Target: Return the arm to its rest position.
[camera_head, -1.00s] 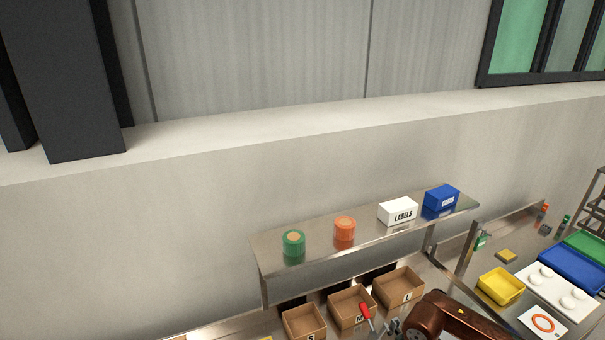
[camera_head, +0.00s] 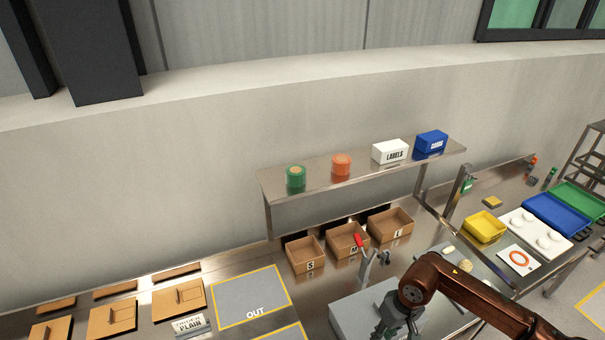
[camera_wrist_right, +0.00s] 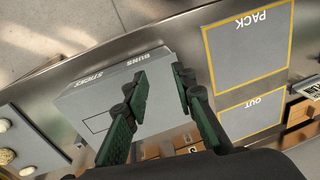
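My right arm, copper-brown, comes in from the right in the head view and bends down over the bench. Its gripper (camera_head: 386,328) hangs over the grey box at the lower edge, partly cut off. In the right wrist view the gripper (camera_wrist_right: 159,73) has its two green-padded fingers apart with nothing between them. Beneath them is the grey box (camera_wrist_right: 75,105) marked with the words BUNS and STICKS; I cannot tell how far below. My left arm and gripper are not in view.
Cardboard bins (camera_head: 305,257) and a red-handled tool (camera_head: 361,242) stand behind my right gripper. A raised shelf (camera_head: 350,178) holds tubs and boxes. A yellow tray (camera_head: 484,227) is at right. The OUT mat (camera_head: 250,296) is bare.

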